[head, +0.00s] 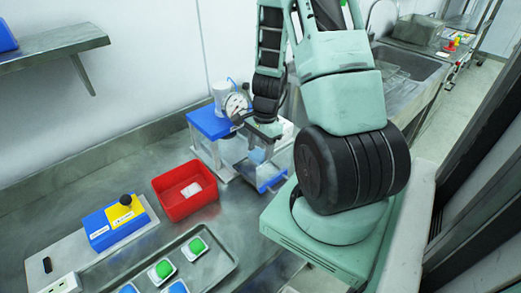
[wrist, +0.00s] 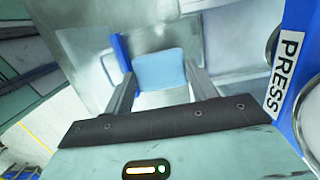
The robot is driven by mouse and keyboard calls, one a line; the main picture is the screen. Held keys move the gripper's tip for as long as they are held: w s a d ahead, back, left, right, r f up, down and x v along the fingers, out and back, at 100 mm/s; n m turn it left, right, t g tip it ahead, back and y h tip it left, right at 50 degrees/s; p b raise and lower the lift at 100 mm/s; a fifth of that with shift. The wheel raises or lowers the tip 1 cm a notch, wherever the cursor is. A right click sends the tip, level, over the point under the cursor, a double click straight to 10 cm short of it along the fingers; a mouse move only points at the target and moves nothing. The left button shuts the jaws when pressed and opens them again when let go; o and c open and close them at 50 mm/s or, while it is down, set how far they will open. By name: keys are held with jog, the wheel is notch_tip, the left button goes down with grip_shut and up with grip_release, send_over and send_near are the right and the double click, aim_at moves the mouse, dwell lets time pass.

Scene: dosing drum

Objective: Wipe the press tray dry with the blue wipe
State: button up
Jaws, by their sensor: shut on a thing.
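My gripper (head: 264,133) is shut on the blue wipe (wrist: 160,72), which shows as a light blue pad between the two fingers in the wrist view. In the head view the wipe (head: 257,156) hangs under the fingers, at the press. The press (head: 208,123) has a blue top and a round gauge. Its blue panel with the PRESS label (wrist: 287,68) is at the right of the wrist view. The press tray (head: 270,184) seems to be the pale part with a blue front edge below the wipe. I cannot tell whether the wipe touches it or whether it is wet.
A red bin (head: 178,204) with a white item inside stands left of the press. A blue and yellow box (head: 115,221) and a metal tray (head: 228,263) with green and blue pieces lie further left and in front. A sink (head: 405,63) is at the back right.

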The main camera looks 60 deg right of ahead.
notch_tip(320, 180, up, 12)
jog(key=w+p, duration=0.1)
jog(key=p, duration=0.9)
jog(key=shift+w+d, duration=0.15)
jog(key=shift+w, duration=0.1)
jog(key=shift+f, duration=0.1)
